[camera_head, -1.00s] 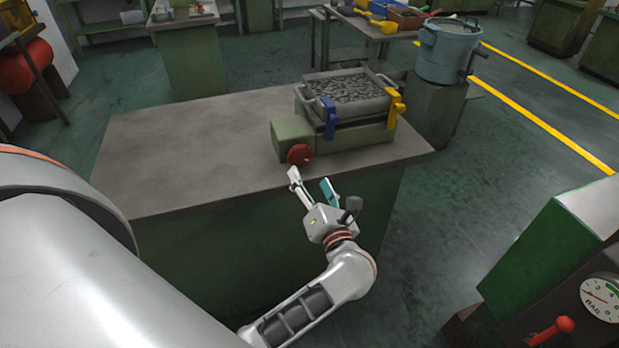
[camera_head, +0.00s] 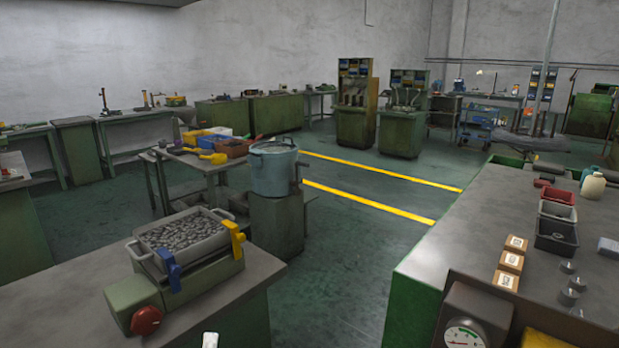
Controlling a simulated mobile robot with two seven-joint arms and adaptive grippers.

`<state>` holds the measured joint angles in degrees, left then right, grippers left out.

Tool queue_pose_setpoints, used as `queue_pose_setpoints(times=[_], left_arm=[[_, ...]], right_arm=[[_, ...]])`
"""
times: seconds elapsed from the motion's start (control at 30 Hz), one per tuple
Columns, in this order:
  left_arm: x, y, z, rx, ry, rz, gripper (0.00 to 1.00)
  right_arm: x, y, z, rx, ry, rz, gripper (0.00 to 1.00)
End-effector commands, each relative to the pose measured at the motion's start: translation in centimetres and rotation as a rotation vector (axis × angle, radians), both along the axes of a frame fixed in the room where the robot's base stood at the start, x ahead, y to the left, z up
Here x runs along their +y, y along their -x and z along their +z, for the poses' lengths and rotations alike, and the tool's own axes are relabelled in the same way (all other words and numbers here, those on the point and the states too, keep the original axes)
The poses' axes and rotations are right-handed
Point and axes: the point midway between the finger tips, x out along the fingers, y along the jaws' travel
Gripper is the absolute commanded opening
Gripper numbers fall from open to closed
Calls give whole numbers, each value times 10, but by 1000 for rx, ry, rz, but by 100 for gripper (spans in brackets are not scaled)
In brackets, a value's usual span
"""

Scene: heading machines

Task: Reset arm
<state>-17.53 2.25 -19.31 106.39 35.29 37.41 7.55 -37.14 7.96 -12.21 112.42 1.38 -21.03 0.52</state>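At the bottom edge of the head view, only a small pale tip (camera_head: 210,340) shows. It appears to be a fingertip of my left gripper, in front of the near workbench. The rest of that gripper and arm is below the picture, so I cannot tell whether it is open or shut. My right gripper is not in view.
A green machine with a red knob (camera_head: 146,320) and a tray of metal pieces (camera_head: 182,252) with blue and yellow clamps stands on the near workbench (camera_head: 60,312). A blue-grey pot (camera_head: 273,168) stands behind. A long bench (camera_head: 470,220) with boxes runs along the right. Open floor lies between.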

Motion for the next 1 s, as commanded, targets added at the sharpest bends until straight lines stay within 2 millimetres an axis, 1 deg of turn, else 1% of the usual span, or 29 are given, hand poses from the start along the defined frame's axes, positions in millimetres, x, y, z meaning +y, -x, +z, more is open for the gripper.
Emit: queue_pose_setpoints(times=[0.03, 0.07, 0.1, 0.17, 0.2, 0.23, 0.27, 0.3, 0.4, 0.5, 0.6, 0.67, 1.0], left_arm=[[-14, 10, -20, 64, -149, -45, 63], [-22, 15, -32, 99, -239, -72, 63], [-31, 23, -50, 148, -358, -109, 63], [-42, 38, -81, 228, -540, -165, 63], [-46, 49, -104, 283, -660, -201, 63], [-47, 58, -121, 324, -748, -229, 63], [-47, 68, -138, 365, -836, -255, 63], [-45, 82, -160, 420, -947, -290, 63], [-34, 113, -204, 534, -1169, -360, 63], [-19, 137, -234, 619, -1327, -409, 63], [-8, 152, -250, 670, -1417, -437, 63], [-4, 157, -255, 685, -1445, -446, 63], [-3, 158, -257, 693, -1457, -450, 63]], right_arm=[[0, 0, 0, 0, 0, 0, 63], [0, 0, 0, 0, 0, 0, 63], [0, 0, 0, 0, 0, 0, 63], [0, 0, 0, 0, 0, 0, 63], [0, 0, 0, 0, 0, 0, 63], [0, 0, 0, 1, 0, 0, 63], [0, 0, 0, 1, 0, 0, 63], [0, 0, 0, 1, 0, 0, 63], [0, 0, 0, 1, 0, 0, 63], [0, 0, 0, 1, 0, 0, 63], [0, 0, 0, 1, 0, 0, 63], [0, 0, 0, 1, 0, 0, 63], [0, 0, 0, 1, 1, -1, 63]])
